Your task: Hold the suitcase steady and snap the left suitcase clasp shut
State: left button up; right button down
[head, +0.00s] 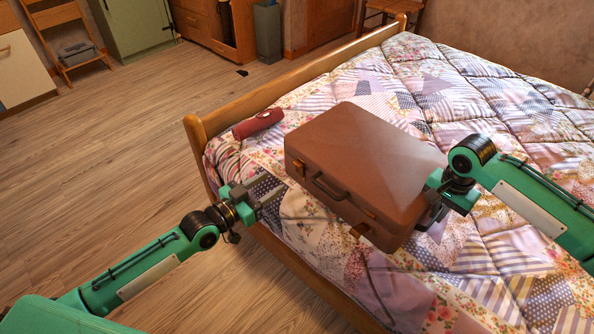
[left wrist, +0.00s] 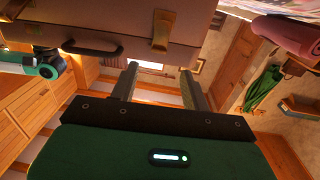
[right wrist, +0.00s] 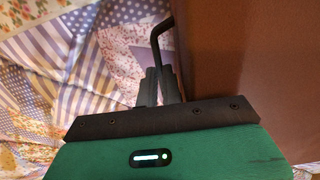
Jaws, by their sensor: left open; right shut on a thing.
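The closed brown suitcase (head: 365,160) lies flat on the bed. Its left clasp (head: 299,168) is on the front face, left of the carry handle (head: 328,188). The brass left clasp (left wrist: 161,32) also shows in the left wrist view; I cannot tell whether it is latched. My left gripper (head: 278,193) is open and empty, in front of the suitcase near that clasp and apart from it. My right gripper (head: 432,217) is at the suitcase's right side, shut on a dark bent side handle (right wrist: 158,32), with its fingers partly hidden in the head view.
The right clasp (head: 358,230) is near the suitcase's front right corner. A red roll (head: 258,123) lies on the quilt (head: 480,110), left of the suitcase. The wooden bed rail (head: 290,83) runs along the edge.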

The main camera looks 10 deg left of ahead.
aim_at(299, 165)
pick_arm(q)
jog(key=x, duration=0.7)
jog(key=shift+w+d, duration=0.15)
jog(key=c, duration=1)
